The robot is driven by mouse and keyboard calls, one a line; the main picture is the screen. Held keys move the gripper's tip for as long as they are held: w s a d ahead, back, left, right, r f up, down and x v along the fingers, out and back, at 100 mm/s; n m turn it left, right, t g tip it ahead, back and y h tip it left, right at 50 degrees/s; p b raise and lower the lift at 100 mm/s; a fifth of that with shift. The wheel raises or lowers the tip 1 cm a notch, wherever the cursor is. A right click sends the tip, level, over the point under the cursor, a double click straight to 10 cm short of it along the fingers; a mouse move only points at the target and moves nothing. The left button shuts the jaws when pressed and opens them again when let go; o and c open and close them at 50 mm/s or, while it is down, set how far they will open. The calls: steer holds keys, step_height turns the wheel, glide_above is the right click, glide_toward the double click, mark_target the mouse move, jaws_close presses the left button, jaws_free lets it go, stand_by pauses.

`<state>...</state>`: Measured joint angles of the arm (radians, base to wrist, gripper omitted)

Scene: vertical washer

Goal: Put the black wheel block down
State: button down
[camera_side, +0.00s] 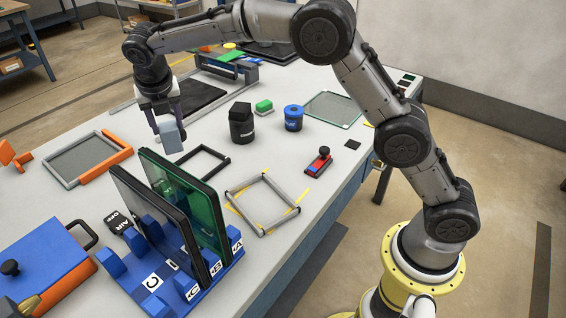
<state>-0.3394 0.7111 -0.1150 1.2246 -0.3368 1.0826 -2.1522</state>
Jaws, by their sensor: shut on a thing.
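My gripper (168,125) points down over the far left part of the table. It is shut on a small grey-blue block (171,138). The block looks grey rather than black, and no wheel shows on it from here. I cannot tell whether its underside touches the table. It is left of a black canister (241,126) and behind a green-and-black framed panel (185,200). No other thing in view is clearly a black wheel block.
A blue rack (222,268) holds upright framed panels at the front. An orange-and-grey frame (88,160), small black frame (203,163), grey square frame (262,204), blue canister (293,118) and red block (319,163) lie around. Clear table shows between them.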

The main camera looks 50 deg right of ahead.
steer(key=s+d+m+g+h, duration=0.1)
steer(key=s+d+m, duration=0.3)
steer(key=s+d, duration=0.45)
steer(key=s+d+m+g+h, duration=0.15)
steer(key=s+d+m, duration=0.3)
steer(key=s, duration=0.65)
steer(key=s+d+m+g, duration=0.2)
steer(key=s+d+m, duration=0.1)
steer(key=s+d, duration=0.55)
steer(key=shift+m+t, duration=0.25)
steer(key=shift+w+d+f, duration=0.25)
steer(key=shift+w+f, duration=1.75)
steer(key=shift+f, duration=0.1)
steer(key=shift+w+d+f, duration=0.25)
steer(key=shift+w+f, duration=1.8)
steer(key=shift+f, duration=0.1)
steer(key=shift+w+d+f, duration=0.25)
steer(key=shift+w+f, duration=1.75)
steer(key=shift+f, duration=0.1)
steer(key=shift+f, duration=0.15)
steer(key=shift+c, duration=1.3)
jaws_free()
